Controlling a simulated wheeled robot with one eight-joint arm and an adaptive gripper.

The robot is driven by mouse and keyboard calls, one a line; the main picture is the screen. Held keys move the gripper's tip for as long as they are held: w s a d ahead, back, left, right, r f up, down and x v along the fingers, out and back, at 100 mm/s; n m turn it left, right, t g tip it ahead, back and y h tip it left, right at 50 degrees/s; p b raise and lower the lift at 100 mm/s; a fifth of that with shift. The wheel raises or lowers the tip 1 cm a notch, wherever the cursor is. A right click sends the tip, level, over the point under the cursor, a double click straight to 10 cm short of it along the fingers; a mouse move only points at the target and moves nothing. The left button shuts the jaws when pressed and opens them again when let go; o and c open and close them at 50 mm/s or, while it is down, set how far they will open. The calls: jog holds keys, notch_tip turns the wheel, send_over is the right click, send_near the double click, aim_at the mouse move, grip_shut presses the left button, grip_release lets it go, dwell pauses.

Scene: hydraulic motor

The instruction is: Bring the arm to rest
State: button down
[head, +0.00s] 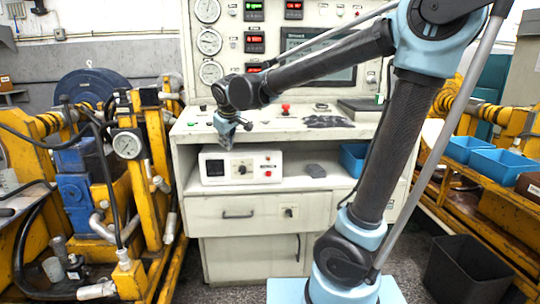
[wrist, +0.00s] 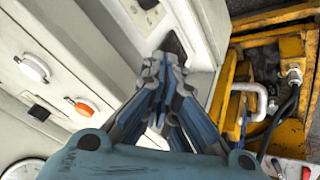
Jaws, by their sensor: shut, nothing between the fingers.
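My arm rises from its blue base at the lower right of the head view, bends at a high elbow and reaches left in front of the console. My gripper (head: 227,141) hangs at the arm's end, above the small white control box (head: 240,167). In the wrist view my gripper (wrist: 165,62) has its blue-grey fingers drawn together at the tips, with nothing between them. I cannot tell how far the tips are from the console behind them.
The console (head: 265,208) stands straight ahead, with gauges and displays above its desk. A yellow hydraulic rig (head: 142,200) with a gauge stands close on the left. Blue bins (head: 497,163) sit on a yellow rack at right. A black bin (head: 467,272) stands on the floor.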

jog(key=s+d+f+m+g+h, duration=0.1)
jog(key=s+d+f+m, duration=0.25)
jog(key=d, duration=0.85)
jog(key=s+d+f+m+g+h, duration=0.1)
jog(key=s+d+f+m, duration=0.2)
jog(key=d, duration=0.9)
jog(key=s+d+f+m+g, duration=0.1)
jog(key=s+d+f+m, duration=0.1)
jog(key=s+d+f, duration=0.4)
jog(key=s+d+f+m+g, duration=0.1)
jog(key=s+d+f+m, duration=0.1)
jog(key=s+d+f, duration=0.4)
jog(key=s, duration=0.4)
jog(key=shift+s, duration=0.4)
jog(key=shift+w, duration=0.1)
jog(key=shift+w+d+f, duration=0.1)
jog(key=shift+w+f, duration=0.05)
jog(key=shift+w, duration=0.2)
